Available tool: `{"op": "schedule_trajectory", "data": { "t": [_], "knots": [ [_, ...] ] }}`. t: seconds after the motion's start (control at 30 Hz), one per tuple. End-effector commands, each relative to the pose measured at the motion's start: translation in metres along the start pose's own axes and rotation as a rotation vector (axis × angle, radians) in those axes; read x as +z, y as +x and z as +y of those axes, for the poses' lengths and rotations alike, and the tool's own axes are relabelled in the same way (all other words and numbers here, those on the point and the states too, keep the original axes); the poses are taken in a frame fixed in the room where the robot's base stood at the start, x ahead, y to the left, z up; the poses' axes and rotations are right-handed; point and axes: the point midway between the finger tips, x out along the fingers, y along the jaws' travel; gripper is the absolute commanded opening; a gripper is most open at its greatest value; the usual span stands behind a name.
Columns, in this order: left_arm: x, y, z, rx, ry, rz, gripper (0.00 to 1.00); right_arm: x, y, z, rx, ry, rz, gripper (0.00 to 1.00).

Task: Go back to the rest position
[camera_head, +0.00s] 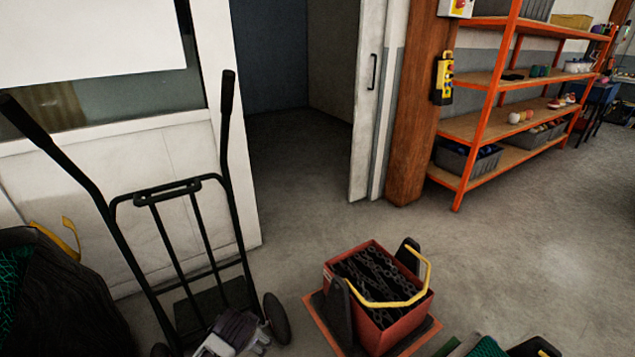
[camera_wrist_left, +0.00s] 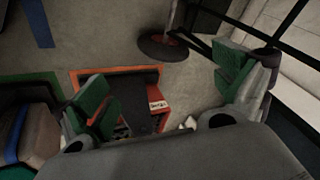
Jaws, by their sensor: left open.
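My left gripper (camera_head: 236,336) shows at the bottom edge of the head view, in front of the lower part of a black hand truck. In the left wrist view its two green-padded fingers (camera_wrist_left: 165,90) stand wide apart with nothing between them. A red crate (camera_head: 392,318) with a yellow handle, holding black chain-like parts, stands on the floor to the right of the gripper. The crate also shows beyond the fingers in the wrist view (camera_wrist_left: 158,112). My right gripper is not in view.
The black hand truck (camera_head: 178,190) leans near a white wall at left. Dark netting (camera_head: 70,305) lies at lower left. An orange shelf (camera_head: 483,110) stands at back right beside a brown pillar (camera_head: 414,120). A doorway is open behind. The grey floor (camera_head: 520,240) at right is clear.

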Motion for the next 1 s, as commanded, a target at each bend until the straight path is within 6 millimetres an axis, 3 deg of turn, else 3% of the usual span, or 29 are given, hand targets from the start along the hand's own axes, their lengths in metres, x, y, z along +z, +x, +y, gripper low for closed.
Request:
{"op": "schedule_trajectory", "data": {
  "t": [0.23,0.43,0.6,0.8,1.0],
  "knots": [
    [-0.003,-0.057,0.022,0.111,-0.145,0.067,0.97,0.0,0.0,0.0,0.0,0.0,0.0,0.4],
    [0.012,-0.086,0.034,0.171,-0.234,0.092,0.97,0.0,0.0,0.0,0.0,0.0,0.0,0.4],
    [0.038,-0.093,0.045,0.201,-0.297,0.065,0.97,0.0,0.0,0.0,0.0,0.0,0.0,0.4],
    [0.077,-0.086,0.068,0.24,-0.344,-0.009,0.97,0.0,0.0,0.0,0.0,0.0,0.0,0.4],
    [0.102,-0.083,0.088,0.271,-0.36,-0.06,0.97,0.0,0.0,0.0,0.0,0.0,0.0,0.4]
  ]
}}
